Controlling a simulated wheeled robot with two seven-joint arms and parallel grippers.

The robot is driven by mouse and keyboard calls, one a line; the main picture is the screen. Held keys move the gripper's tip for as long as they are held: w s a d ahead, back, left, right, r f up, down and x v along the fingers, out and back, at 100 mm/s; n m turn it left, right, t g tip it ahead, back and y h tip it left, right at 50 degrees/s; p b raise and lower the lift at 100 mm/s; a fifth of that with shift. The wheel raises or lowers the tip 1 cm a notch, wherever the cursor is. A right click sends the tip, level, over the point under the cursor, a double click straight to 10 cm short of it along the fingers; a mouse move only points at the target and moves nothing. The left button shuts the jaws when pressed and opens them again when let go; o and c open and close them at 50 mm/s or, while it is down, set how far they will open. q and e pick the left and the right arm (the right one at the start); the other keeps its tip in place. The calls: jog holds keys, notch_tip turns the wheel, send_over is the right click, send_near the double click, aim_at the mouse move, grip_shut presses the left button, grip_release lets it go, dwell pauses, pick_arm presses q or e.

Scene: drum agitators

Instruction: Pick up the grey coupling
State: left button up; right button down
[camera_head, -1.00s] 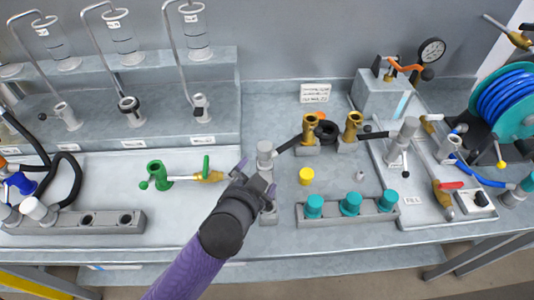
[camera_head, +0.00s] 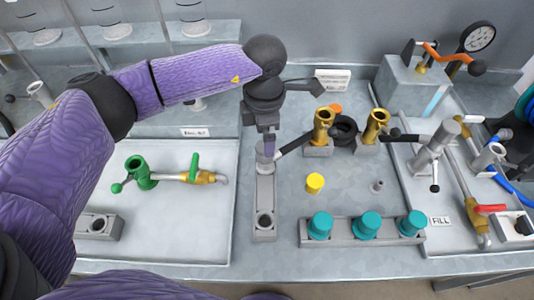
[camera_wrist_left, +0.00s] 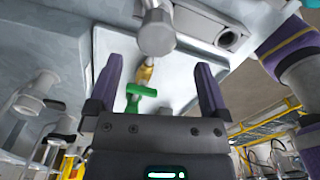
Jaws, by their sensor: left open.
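The grey coupling (camera_head: 262,153) stands upright at the far end of a narrow grey two-socket holder (camera_head: 265,195); a finger partly hides it in the head view. The holder's near socket is empty. My left gripper (camera_head: 268,148) points down at the coupling. In the left wrist view, the open fingers (camera_wrist_left: 158,64) are spread wide, and the coupling (camera_wrist_left: 156,34) lies in line with the gap, near and beyond the fingertips. I cannot tell whether a finger touches it. My right gripper is not in view.
A green and brass valve (camera_head: 170,174) lies on the left tray. Right of the holder are a yellow cap (camera_head: 315,183), two brass fittings (camera_head: 322,126) with black handles, and a rack with teal caps (camera_head: 365,224). One black handle reaches close to the coupling.

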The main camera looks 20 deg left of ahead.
aim_at(265, 160)
pick_arm(q)
jog(key=f, duration=0.5)
jog(key=f+b, duration=0.1)
jog(key=f, duration=0.1)
jog(key=shift+w+a+f, duration=0.1)
jog(key=shift+w+f, duration=0.15)
jog(key=shift+r, duration=0.1)
grip_shut()
